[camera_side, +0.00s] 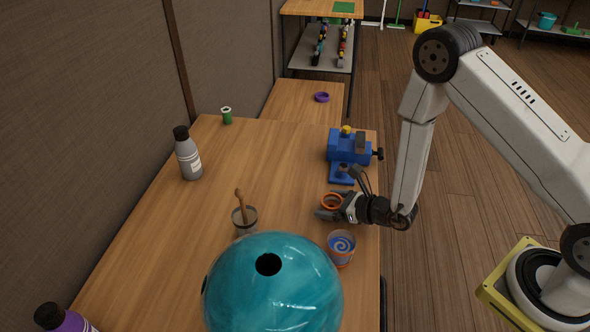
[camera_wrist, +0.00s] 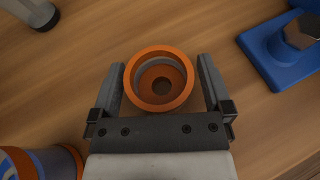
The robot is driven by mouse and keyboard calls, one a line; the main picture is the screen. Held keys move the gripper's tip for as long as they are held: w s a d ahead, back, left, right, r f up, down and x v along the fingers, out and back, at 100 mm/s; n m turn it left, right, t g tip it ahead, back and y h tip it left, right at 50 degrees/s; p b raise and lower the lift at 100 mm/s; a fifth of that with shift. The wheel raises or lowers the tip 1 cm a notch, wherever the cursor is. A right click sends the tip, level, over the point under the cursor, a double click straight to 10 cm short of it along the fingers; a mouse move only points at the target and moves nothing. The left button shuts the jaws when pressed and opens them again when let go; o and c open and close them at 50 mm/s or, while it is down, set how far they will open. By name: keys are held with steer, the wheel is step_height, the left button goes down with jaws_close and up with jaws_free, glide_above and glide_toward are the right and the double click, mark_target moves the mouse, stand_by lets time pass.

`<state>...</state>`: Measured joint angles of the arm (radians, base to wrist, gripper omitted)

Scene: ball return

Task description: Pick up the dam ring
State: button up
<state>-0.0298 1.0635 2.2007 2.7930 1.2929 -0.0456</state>
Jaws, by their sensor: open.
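The dam ring, which I take to be the orange ring (camera_side: 332,208), lies on the wooden table in front of the blue vise. In the wrist view the orange ring (camera_wrist: 160,104) is round and hollow, with a grey band inside and a smaller opening at its centre. My gripper (camera_side: 334,201) is low over the table at the ring. In the wrist view my gripper (camera_wrist: 161,64) is open, with one finger on each side of the ring and narrow gaps between. Whether the fingertips touch the table cannot be told.
The blue vise (camera_side: 345,150) stands behind, and a cup with a blue swirl (camera_side: 341,246) in front. A teal ball (camera_side: 270,298), a jar with a brush (camera_side: 244,217) and a grey bottle (camera_side: 188,155) are to the left. A purple ring (camera_side: 322,97) lies on a farther table.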

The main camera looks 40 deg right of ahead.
steer(key=shift+w+a+f, duration=0.2)
steer(key=shift+w, duration=0.2)
steer(key=shift+c, duration=0.2)
steer(key=c, duration=1)
